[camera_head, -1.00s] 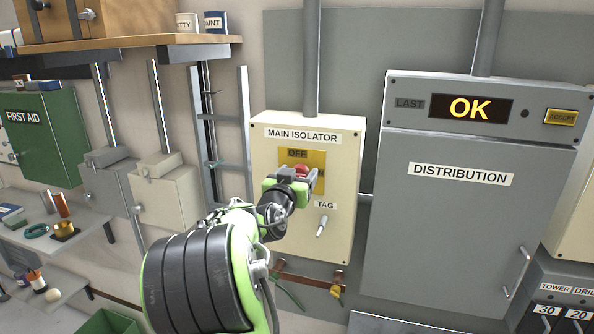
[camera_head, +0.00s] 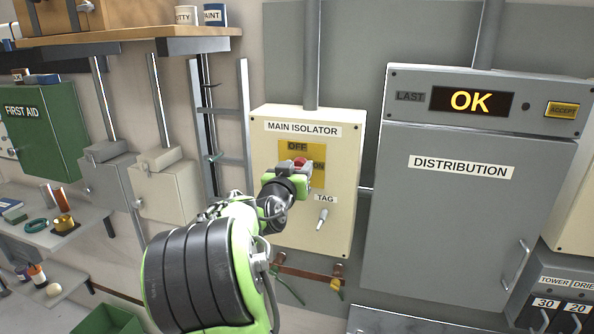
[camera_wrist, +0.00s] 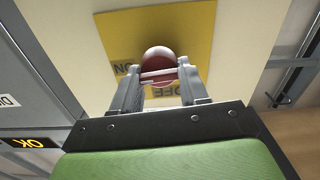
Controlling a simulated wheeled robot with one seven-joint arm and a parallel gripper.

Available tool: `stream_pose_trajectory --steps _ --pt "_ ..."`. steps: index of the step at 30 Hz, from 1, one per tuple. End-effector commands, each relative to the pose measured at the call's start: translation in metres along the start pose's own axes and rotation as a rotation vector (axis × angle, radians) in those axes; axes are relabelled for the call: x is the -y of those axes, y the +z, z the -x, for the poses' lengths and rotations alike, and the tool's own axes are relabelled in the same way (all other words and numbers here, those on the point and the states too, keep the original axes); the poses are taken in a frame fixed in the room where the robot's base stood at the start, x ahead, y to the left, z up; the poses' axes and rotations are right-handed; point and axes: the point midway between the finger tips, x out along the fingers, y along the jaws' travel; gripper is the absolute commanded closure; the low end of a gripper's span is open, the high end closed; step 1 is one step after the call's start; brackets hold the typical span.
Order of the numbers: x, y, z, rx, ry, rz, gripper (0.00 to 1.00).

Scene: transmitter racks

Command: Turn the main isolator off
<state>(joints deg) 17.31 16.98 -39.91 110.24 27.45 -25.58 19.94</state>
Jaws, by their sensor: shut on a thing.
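The main isolator (camera_head: 335,222) is a cream box on the wall with a yellow plate (camera_head: 318,150) marked OFF at the upper left and ON at the right. Its red knob or handle (camera_head: 300,161) shows just above my gripper (camera_head: 290,172) in the head view. In the wrist view the round red handle (camera_wrist: 159,60) lies between the two fingers of my gripper (camera_wrist: 160,82), which is shut on it. Which way the handle points is partly hidden by my gripper. A small grey toggle (camera_head: 322,219) sits under the TAG label.
A grey distribution cabinet (camera_head: 460,225) with a lit OK display (camera_head: 470,101) stands right of the isolator. Grey and cream switch boxes (camera_head: 165,194), a green first aid box (camera_head: 38,125) and a wooden shelf (camera_head: 120,46) are on the left. Pipes run above and beside the isolator.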

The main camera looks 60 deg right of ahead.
Motion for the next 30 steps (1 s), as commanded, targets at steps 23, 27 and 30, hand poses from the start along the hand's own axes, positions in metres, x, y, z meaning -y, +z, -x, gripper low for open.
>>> stream_pose_trajectory --steps 23,27,30 --pt "0.0028 0.0000 0.0000 -0.004 0.001 0.685 0.87" --pt "0.0034 0.0001 0.0000 -0.003 0.001 0.818 0.87" --pt "0.0037 0.0002 -0.0001 -0.004 0.001 0.913 0.87"
